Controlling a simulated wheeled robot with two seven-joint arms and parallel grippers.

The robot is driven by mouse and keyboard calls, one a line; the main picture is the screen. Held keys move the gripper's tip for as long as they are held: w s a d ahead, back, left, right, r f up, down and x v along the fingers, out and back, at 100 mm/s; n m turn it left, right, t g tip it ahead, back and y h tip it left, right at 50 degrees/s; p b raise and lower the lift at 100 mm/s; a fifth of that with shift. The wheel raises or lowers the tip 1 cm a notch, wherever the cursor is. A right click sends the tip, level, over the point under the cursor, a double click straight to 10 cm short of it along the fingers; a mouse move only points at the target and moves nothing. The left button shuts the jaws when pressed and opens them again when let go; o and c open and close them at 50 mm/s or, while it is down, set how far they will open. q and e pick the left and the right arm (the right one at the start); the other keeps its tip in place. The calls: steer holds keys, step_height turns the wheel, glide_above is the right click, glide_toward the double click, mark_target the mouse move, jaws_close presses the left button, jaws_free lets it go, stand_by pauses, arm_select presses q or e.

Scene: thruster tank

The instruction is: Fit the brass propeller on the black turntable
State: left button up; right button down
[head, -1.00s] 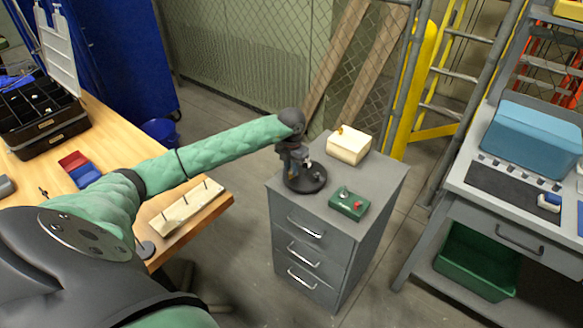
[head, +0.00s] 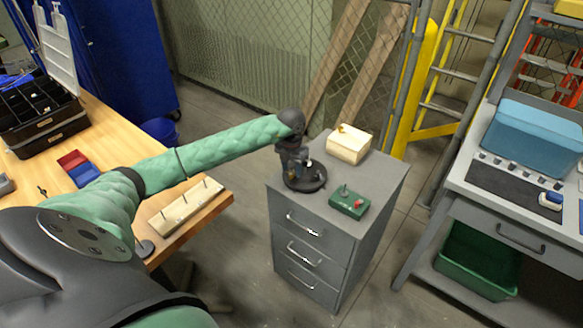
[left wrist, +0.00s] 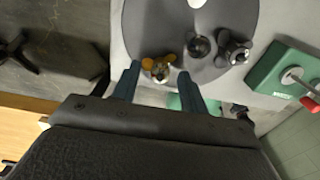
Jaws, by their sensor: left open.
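The black turntable (head: 318,184) lies on top of the grey drawer cabinet; in the left wrist view its dark disc (left wrist: 150,25) fills the upper middle. A brass piece with rounded lobes, which looks like the propeller (left wrist: 148,62), is over the disc near its edge. My left gripper (left wrist: 157,78) is open, one finger on each side of the brass piece; contact cannot be told. A dark round knob (left wrist: 200,46) and a dark fitting (left wrist: 233,48) stand to its right on the disc. In the head view my left gripper (head: 296,172) hangs above the turntable. My right gripper is out of view.
A green switch box (head: 348,203) and a pale wooden block (head: 349,146) with a small brass-coloured thing on top share the cabinet (head: 382,190). A wooden table (head: 120,150) with a pegged strip (head: 187,207) is left. A grey bench (head: 470,200) is right.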

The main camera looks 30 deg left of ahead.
arm_select(q)
step_height(320, 180, up, 6)
steer(key=shift+r+b, duration=0.15)
steer(key=shift+b, duration=0.9)
steer(key=shift+r, duration=0.65)
step_height(320, 180, up, 4)
steer(key=shift+r+p, duration=0.1)
steer(key=shift+p, duration=0.4)
